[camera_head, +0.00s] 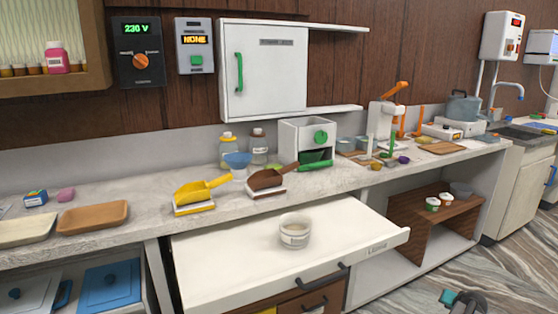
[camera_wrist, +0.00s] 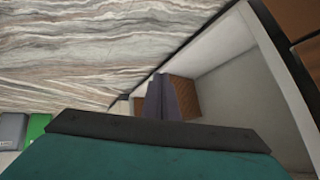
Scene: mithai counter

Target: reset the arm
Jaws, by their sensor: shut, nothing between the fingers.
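My gripper (camera_head: 452,298) shows only in part at the bottom right edge of the head view, in front of the counter and above the marbled floor. In the wrist view its grey fingers (camera_wrist: 163,92) are together with nothing between them, beyond the teal and dark body of the hand. It touches nothing that I can see. The rest of my arm is out of the head view.
Yellow (camera_head: 201,190) and brown (camera_head: 268,181) scoops rest on the counter.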

